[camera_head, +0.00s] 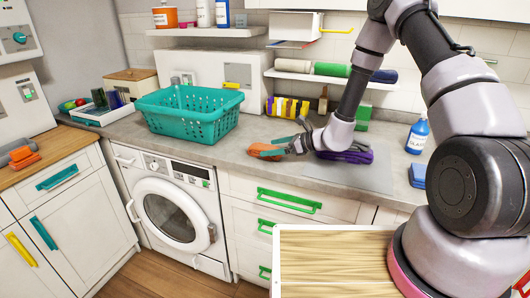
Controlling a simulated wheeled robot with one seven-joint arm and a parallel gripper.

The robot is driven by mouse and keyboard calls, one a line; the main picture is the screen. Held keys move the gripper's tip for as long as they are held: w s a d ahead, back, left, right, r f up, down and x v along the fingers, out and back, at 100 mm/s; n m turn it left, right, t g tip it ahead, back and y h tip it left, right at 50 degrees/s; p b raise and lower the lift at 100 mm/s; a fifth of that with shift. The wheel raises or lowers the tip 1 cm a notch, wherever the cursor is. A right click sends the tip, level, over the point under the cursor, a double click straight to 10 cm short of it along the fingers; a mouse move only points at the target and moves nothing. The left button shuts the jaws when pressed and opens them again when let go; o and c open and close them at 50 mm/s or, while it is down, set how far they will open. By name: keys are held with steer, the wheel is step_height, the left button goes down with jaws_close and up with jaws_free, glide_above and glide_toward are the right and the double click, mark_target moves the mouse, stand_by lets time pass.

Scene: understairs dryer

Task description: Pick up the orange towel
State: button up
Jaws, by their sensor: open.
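An orange item (262,151), which looks like a folded towel, lies on the grey counter, right of the teal basket. My gripper (284,147) reaches in from the right, its dark fingers at the orange item's right end. The fingers look apart; whether they touch the item or lie around it I cannot tell. The gripper covers part of its right side. A second orange item (24,158), small and folded-looking, lies on the wooden counter at the far left, next to a grey one; I cannot tell whether it is cloth.
A teal basket (190,126) stands left of my gripper. A purple folded cloth (358,154) lies right of it, partly behind my arm. A blue bottle (417,137) stands farther right. A shelf (283,75) with rolled towels hangs above. The front edge of the counter is clear.

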mark_target(271, 148)
steer(key=x, duration=0.3)
steer(key=shift+a+f, duration=0.1)
steer(key=shift+a, duration=0.1)
steer(key=c, duration=1.4)
